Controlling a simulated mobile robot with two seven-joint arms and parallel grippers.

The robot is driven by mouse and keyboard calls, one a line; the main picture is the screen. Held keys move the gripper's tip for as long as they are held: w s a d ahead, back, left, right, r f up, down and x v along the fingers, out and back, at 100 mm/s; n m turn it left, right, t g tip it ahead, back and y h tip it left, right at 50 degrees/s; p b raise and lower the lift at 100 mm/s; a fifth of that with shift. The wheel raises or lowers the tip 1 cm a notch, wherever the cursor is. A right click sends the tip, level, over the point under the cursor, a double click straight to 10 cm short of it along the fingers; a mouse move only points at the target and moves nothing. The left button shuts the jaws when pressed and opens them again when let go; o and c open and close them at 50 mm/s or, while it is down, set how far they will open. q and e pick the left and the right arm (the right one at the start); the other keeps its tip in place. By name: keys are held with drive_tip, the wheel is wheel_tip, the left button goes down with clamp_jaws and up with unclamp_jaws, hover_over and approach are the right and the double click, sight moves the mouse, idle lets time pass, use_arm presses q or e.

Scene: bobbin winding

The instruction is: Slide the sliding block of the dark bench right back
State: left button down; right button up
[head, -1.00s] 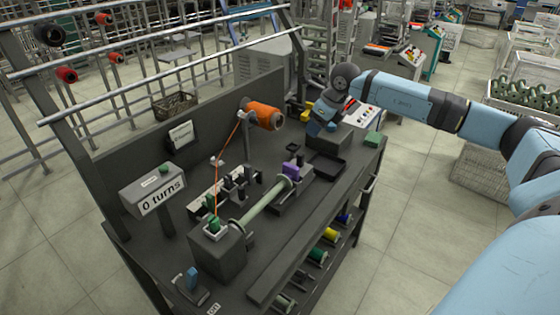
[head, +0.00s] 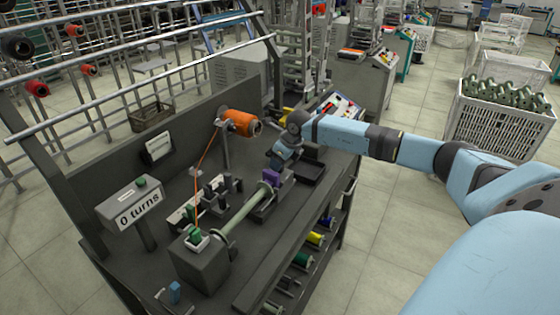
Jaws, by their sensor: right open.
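The dark bench (head: 262,240) carries a pale green bobbin tube (head: 244,214) lying between a dark box (head: 203,262) at the near left and the sliding block (head: 262,207) at its far right end. The block is dark and has a purple piece (head: 271,177) on top. My right gripper (head: 276,164) points down just above and behind the purple piece. It is open; its fingertips are small and partly hidden, so I cannot tell whether they touch the piece. My left gripper is out of view.
An orange spool (head: 241,123) stands on a post, with its thread running down to a green piece (head: 194,237). A counter (head: 136,205) reads "0 turns". Black uprights (head: 215,193) stand left of the tube. A dark tray (head: 304,173) lies to the right.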

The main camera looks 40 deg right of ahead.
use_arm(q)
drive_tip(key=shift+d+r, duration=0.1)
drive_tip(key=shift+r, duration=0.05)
use_arm(e)
clamp_jaws()
drive_tip(key=shift+w+d, duration=0.15)
drive_tip(key=shift+d, duration=0.3)
use_arm(q)
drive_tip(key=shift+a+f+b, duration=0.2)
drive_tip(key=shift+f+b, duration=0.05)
drive_tip(key=shift+b, duration=0.25)
use_arm(e)
drive_tip(key=shift+w+d+r, duration=0.1)
drive_tip(key=shift+w+d, duration=0.05)
drive_tip(key=shift+d, duration=0.45)
drive_tip(key=shift+w+d+r, duration=0.1)
drive_tip(key=shift+w+d, duration=0.05)
drive_tip(key=shift+d, duration=0.4)
drive_tip(key=shift+c, duration=0.7)
unclamp_jaws()
drive_tip(key=shift+f, duration=0.1)
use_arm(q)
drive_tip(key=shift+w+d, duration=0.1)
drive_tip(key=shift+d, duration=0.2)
use_arm(e)
drive_tip(key=shift+o, duration=0.7)
drive_tip(key=shift+f, duration=0.1)
